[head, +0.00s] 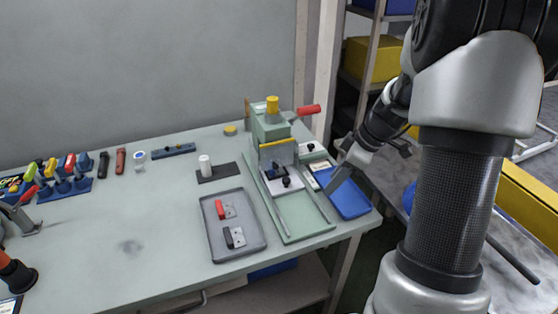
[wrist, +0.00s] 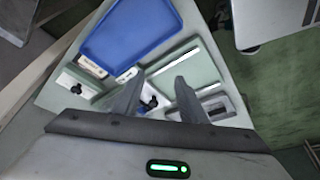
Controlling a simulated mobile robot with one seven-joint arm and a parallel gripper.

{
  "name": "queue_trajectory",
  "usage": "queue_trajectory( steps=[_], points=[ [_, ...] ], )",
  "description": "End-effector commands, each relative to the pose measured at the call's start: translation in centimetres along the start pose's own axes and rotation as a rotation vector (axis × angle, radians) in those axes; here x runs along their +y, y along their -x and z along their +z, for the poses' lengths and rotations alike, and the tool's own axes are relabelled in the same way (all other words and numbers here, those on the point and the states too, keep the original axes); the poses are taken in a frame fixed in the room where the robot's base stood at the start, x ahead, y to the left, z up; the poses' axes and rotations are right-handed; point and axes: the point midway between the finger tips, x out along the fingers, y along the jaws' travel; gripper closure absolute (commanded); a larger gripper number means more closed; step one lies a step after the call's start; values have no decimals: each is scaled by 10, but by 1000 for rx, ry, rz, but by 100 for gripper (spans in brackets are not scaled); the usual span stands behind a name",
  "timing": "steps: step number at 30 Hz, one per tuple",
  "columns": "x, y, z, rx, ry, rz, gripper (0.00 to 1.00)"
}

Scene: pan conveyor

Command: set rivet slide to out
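A pale green press (head: 270,130) with a yellow cap and a red handle stands at the right of the workbench. A white slide plate with a black knob (head: 286,182) sits low at its front, at the back end of a railed green base (head: 300,215). A second black-knobbed white piece (head: 310,147) is beside the press on the right; I cannot tell which is the rivet slide. My gripper (head: 338,166) is open and empty, above and right of the base. In the wrist view a black knob (wrist: 151,102) shows between the open fingers (wrist: 157,88), apparently below them.
A blue tray (head: 350,204) lies right of the base, beneath my gripper. A grey tray (head: 235,249) with red and black handled parts lies left of it. A white cylinder (head: 205,163) stands on a dark plate.

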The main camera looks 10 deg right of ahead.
Motion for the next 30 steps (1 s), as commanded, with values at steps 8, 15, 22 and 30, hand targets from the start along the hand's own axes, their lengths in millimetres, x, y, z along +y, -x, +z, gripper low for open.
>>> queue_trajectory(
  steps=[8, 15, 22, 30],
  points=[
    [4, -17, -14, 6, 29, -6, 62],
    [2, -36, -62, 5, 30, -7, 62],
    [2, -54, -105, 5, 29, -5, 62],
    [2, -82, -106, 5, 24, -6, 62]
  ],
)
